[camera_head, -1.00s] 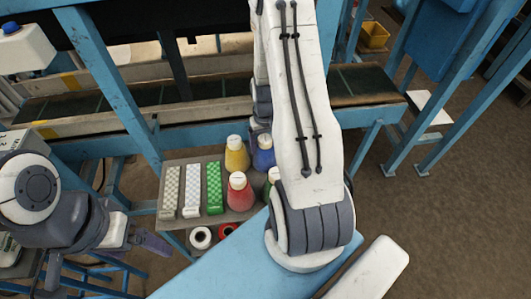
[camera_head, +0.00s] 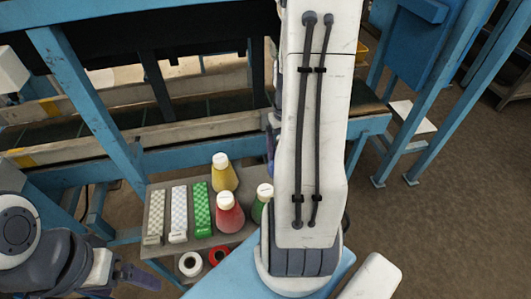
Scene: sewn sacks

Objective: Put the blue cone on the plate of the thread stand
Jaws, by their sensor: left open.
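My left gripper (camera_head: 137,278) is open and empty at the lower left, apart from the grey tray (camera_head: 168,252). I cannot make out the thread stand's plate.
A yellow cone (camera_head: 224,176), a red cone (camera_head: 229,214) and a green cone (camera_head: 259,207) stand on the tray beside several checkered strips (camera_head: 201,210). White (camera_head: 190,264) and red (camera_head: 218,256) rolls lie lower. A blue-framed conveyor (camera_head: 110,140) runs behind.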

